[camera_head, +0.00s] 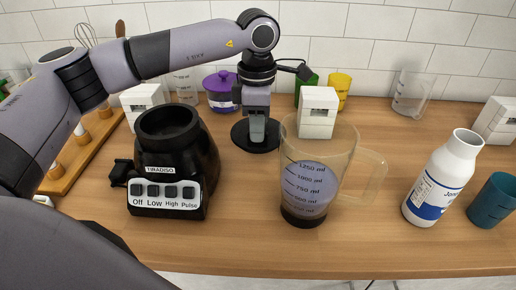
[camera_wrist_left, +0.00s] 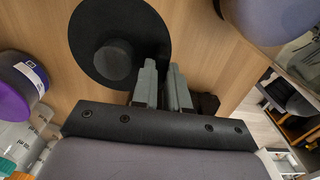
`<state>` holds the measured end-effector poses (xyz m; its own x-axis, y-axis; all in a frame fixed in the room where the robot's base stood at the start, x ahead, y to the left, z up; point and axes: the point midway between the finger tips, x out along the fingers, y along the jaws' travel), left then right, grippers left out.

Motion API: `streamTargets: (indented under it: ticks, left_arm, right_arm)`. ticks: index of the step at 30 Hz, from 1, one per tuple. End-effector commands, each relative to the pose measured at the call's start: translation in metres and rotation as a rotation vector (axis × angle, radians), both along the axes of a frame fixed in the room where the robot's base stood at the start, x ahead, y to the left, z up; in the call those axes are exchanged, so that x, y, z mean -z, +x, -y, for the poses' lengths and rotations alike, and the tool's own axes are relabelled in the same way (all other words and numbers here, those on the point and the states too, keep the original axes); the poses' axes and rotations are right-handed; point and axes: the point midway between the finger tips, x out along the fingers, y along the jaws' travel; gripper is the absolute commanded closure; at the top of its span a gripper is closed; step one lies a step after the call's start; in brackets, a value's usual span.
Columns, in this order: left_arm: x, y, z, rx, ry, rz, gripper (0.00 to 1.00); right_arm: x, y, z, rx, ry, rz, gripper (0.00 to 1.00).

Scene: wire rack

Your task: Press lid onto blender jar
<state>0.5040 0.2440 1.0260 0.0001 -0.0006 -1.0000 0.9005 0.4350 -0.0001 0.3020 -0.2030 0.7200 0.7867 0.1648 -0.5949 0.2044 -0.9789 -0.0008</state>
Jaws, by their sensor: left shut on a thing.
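The blender jar (camera_head: 346,150) is a clear measuring jug with a handle and bluish contents, upright right of centre in the head view. The lid (camera_head: 242,139) is a black disc left of and behind the jar, apart from it. A raised knob shows on the lid in the left wrist view (camera_wrist_left: 88,28). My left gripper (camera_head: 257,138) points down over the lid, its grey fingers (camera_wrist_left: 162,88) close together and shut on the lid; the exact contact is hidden. My right gripper is not in view.
The black blender base (camera_head: 167,165) stands left of the jar. A white bottle (camera_head: 447,178) and a teal cup (camera_head: 492,200) stand at right. A purple pot (camera_head: 221,92), a white block (camera_head: 318,112) and a yellow cup (camera_head: 340,86) stand behind. The front table strip is clear.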

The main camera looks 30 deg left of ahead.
Motion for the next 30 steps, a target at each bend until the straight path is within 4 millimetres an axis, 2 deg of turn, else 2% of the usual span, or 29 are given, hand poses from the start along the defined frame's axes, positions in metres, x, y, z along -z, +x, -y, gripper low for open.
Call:
streamTargets:
  ticks: [5,21,30]
  left_arm:
    - [-0.006,0.000,0.000,0.000,0.000,0.001,1.00]
    - [-0.049,0.000,0.000,0.000,0.000,0.001,1.00]
    - [-0.050,0.000,0.000,0.000,0.000,0.000,1.00]
  right_arm:
    - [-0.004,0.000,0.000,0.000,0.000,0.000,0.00]
    - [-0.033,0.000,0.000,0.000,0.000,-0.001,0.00]
    - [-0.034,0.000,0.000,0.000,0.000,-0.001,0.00]
